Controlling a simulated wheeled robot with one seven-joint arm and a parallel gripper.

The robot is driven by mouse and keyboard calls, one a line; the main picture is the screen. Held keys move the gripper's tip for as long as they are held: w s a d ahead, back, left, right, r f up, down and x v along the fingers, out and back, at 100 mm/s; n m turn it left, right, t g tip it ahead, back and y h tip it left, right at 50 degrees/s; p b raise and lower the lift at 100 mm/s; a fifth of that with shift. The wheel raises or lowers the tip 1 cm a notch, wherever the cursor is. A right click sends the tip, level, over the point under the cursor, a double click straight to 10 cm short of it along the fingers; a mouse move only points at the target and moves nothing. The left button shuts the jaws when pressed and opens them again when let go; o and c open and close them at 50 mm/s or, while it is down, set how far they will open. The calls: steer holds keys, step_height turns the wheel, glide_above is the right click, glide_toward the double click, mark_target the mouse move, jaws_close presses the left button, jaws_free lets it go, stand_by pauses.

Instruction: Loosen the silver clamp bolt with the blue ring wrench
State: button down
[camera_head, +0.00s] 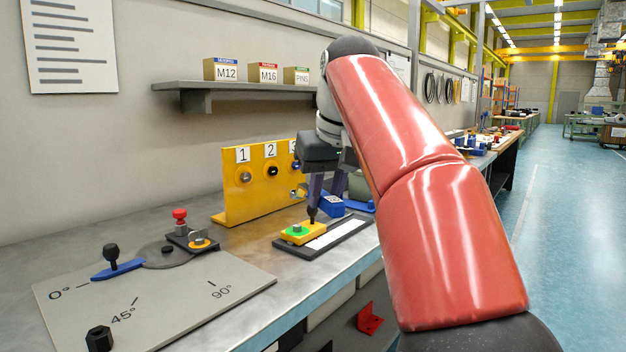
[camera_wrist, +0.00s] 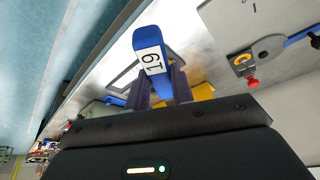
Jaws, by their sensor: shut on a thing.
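My gripper (camera_head: 327,196) points down over the right part of the bench. In the wrist view its two fingers (camera_wrist: 161,88) are closed on the blue wrench (camera_wrist: 139,38), which has a white label reading 19. In the head view the blue wrench (camera_head: 333,207) shows partly behind the fingers; its ring end is not clear. A clamp (camera_head: 182,238) with a red knob stands to the left on the grey angle plate, well apart from my gripper. A small silver bolt head (camera_head: 198,241) appears on it over a yellow ring; the yellow ring (camera_wrist: 242,59) also shows in the wrist view.
A yellow panel (camera_head: 232,205) numbered 1, 2, 3 stands behind. A yellow slider (camera_head: 290,237) with a green top and black knob sits on a dark base near my fingers. A blue lever (camera_head: 118,270) lies near 0° on the plate (camera_head: 175,300). A shelf (camera_head: 195,88) is above.

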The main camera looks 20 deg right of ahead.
steer(key=shift+w, duration=0.25)
steer(key=shift+f, duration=0.2)
step_height(320, 180, down, 4)
steer(key=b, duration=0.3)
steer(key=shift+s+f, duration=0.1)
steer(key=shift+f, duration=0.15)
steer(key=a+m+h, duration=0.1)
steer(key=a+m, duration=0.2)
steer(key=a, duration=0.1)
steer(key=shift+a+p, duration=0.2)
steer(key=shift+p, duration=0.2)
